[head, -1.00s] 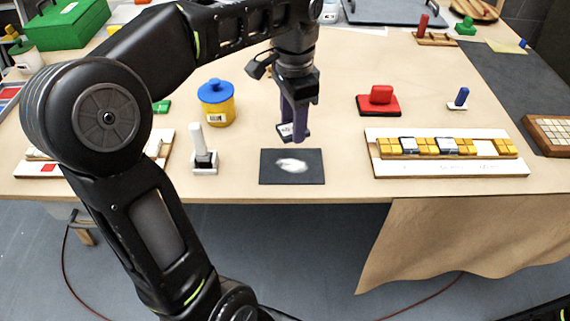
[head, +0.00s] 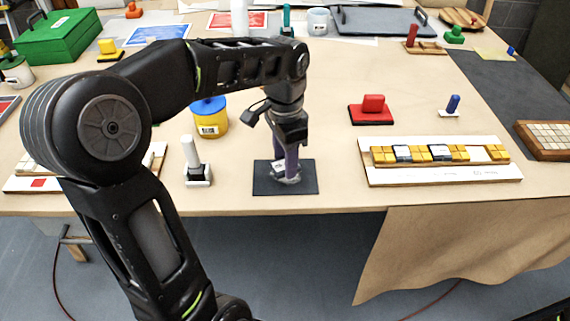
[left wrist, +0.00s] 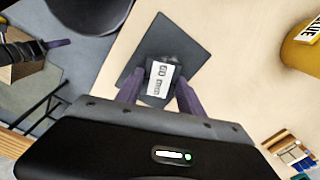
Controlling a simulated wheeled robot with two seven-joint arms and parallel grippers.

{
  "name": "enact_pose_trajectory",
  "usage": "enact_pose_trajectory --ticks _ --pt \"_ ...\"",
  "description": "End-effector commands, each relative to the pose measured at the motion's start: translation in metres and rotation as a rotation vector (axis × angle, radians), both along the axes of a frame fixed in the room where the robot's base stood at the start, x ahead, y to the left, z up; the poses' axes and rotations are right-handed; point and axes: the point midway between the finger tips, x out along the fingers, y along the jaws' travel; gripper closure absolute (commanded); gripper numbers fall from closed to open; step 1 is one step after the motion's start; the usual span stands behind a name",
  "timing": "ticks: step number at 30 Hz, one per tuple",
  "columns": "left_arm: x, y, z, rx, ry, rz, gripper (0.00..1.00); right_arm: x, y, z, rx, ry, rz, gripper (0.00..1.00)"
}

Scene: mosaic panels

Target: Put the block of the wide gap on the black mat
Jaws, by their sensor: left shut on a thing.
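My left gripper (head: 287,170) points down over the black mat (head: 262,187), with its purple fingers shut on a grey block (left wrist: 157,92). The block bears a white label, "60 mm" as far as I can read it, in the left wrist view. It is low over the middle of the mat (left wrist: 188,40); I cannot tell whether it touches.
A white post on a base (head: 194,160) stands left of the mat. A blue-lidded yellow jar (head: 209,122) stands behind it. A red knobbed block (head: 372,108) and a small blue peg (head: 452,104) are behind the panel. The table between mat and panel is clear.

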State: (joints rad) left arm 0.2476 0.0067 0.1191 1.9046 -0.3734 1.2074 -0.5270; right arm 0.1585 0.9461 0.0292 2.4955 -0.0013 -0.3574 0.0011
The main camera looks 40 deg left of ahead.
Motion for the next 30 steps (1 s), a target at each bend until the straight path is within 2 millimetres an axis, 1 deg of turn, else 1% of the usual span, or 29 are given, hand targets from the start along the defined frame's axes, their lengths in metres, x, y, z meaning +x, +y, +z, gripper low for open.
enact_pose_trajectory --ticks 1,3,5,13,17,18,25,30 --pt "-0.001 0.0 -0.008 0.0 0.004 0.001 0.99 0.0 0.0 0.0 0.0 0.0 0.0 0.64" --pt "-0.001 0.0 -0.017 -0.001 0.003 0.001 0.99 0.0 0.0 0.0 0.0 0.0 0.0 0.64" --pt "-0.001 0.0 -0.022 -0.001 0.003 0.001 0.99 0.0 0.0 0.0 0.0 0.0 0.0 0.64" --pt "0.0 0.0 -0.023 -0.001 0.001 0.0 0.99 0.0 0.0 0.0 0.0 0.0 0.0 0.64" --pt "0.0 0.0 -0.027 -0.001 0.001 0.0 0.99 0.0 0.0 -0.003 0.0 0.0 0.0 0.64" --pt "0.0 0.0 -0.026 -0.001 0.001 0.0 0.52 0.0 0.0 -0.002 0.0 0.0 0.0 0.64" --pt "0.0 0.0 -0.025 -0.001 0.001 0.0 0.33 0.0 0.0 -0.002 0.0 0.0 0.0 0.64" --pt "0.0 0.0 -0.025 -0.001 0.001 0.0 0.33 0.0 0.0 -0.002 0.0 0.0 0.0 0.64"
